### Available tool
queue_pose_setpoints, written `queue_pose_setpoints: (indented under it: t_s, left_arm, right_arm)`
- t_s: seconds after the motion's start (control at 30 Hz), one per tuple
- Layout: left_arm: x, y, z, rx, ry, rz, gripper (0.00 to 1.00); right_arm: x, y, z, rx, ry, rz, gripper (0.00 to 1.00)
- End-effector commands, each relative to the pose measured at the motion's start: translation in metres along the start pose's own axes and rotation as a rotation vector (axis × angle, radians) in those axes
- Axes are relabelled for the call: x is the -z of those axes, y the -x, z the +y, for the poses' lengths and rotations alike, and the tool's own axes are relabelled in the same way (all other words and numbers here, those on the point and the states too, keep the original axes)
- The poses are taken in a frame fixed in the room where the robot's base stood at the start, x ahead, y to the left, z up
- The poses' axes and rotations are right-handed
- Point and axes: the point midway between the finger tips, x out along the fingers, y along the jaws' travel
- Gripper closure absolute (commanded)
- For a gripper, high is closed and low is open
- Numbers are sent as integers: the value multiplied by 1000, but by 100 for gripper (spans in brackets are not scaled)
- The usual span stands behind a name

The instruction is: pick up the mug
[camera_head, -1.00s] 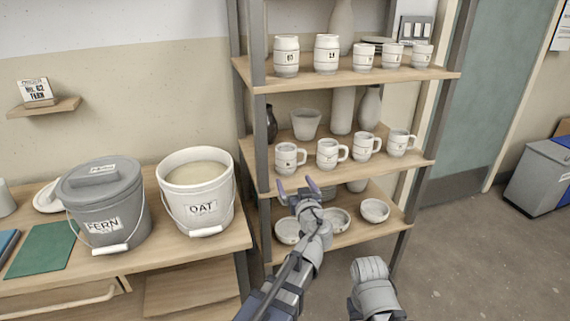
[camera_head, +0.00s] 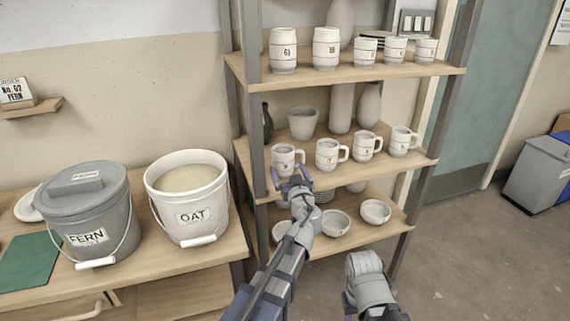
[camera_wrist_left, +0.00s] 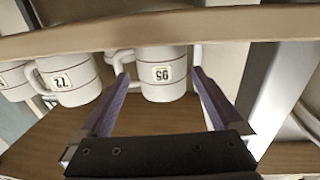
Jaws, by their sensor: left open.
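Several white mugs with small number labels stand on the middle shelf board. The leftmost mug (camera_head: 284,160) has its handle to the right. My left gripper (camera_head: 291,177) is open and empty just in front of this mug, at about the board's front edge. In the left wrist view, which looks upside down, a numbered mug (camera_wrist_left: 163,76) lies between and beyond the open fingers (camera_wrist_left: 160,84), its handle to the left. I cannot tell whether a finger touches it. A second mug (camera_wrist_left: 70,78) stands to its left. My right gripper's jaws do not show.
The upper board (camera_head: 350,73) holds more cups close above. A grey post (camera_head: 254,140) stands just left of the leftmost mug. Bowls (camera_head: 336,223) sit on the lower board. The FERN bucket (camera_head: 88,215) and OAT bucket (camera_head: 188,197) stand on the left table.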

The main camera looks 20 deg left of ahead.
Motion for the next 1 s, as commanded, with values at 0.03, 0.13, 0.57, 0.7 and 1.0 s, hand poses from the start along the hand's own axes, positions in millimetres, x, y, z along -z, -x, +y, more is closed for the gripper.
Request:
queue_pose_setpoints:
  t_s: [0.03, 0.13, 0.57, 0.7, 1.0]
  left_arm:
    - [0, -2, 0, 1, 0, 0, 0]
    - [0, -12, 0, 1, 0, 0, 0]
    - [0, -51, -3, 0, 0, 0, 0]
    - [0, -51, -3, 0, 0, 0, 6]
    - [0, -51, -3, 0, 0, 0, 39]
  right_arm:
    - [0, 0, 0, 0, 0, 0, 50]
    - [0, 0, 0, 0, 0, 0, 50]
    - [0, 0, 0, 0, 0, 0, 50]
    - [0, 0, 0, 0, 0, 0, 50]
    - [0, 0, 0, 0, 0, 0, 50]
